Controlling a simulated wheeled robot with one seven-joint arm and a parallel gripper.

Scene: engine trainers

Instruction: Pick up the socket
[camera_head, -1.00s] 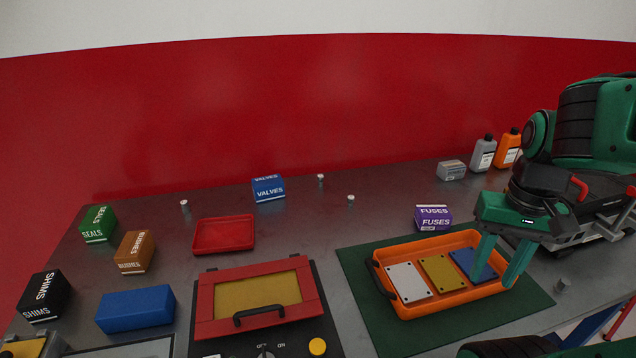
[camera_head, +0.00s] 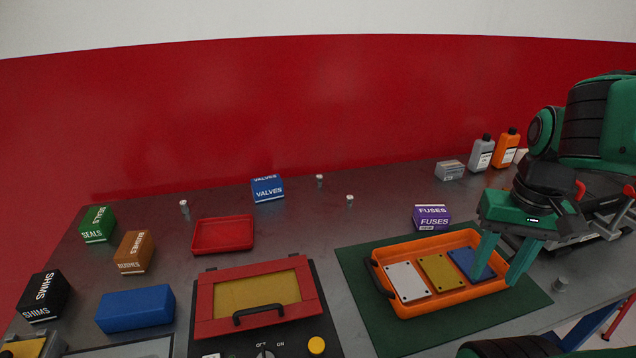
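A small grey metal cylinder (camera_head: 560,284), which looks like the socket, stands on the table just right of the green mat (camera_head: 377,317), near the table's front right edge. My gripper (camera_head: 495,280) points down over the right end of the orange tray (camera_head: 409,311). Its two green fingers are spread apart, with nothing seen between them but the tray and part of a blue plate behind. The gripper is left of the grey cylinder and apart from it.
The orange tray holds white, yellow and blue plates (camera_head: 470,263). A purple FUSES box (camera_head: 432,222) stands behind it. Bottles (camera_head: 481,155) stand at the back right. A red-framed panel (camera_head: 258,328) with a handle lies left of the mat. Small pale-topped pieces (camera_head: 350,201) stand farther back.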

